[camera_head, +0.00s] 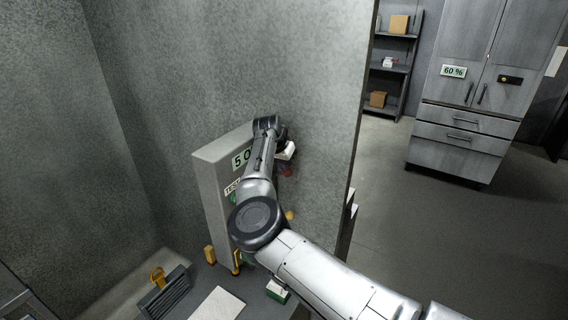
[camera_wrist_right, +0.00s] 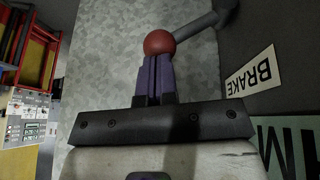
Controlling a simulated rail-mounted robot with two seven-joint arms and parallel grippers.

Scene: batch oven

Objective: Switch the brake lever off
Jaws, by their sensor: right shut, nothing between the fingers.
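The brake lever shows in the right wrist view as a grey rod (camera_wrist_right: 199,26) ending in a red ball knob (camera_wrist_right: 159,43). The rod runs from the knob up and right. A tilted BRAKE label (camera_wrist_right: 255,79) is to the right. My right gripper (camera_wrist_right: 155,62) is shut with nothing between its purple fingers. Its fingertips are right at the knob; I cannot tell whether they touch it. In the head view my right gripper (camera_head: 286,151) is beside the grey panel box (camera_head: 213,195), and a small red part (camera_head: 286,170) shows just below it. My left gripper is out of view.
A grey wall stands behind the panel. A cabinet (camera_head: 464,151) and shelf (camera_head: 391,68) stand beyond open floor at right.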

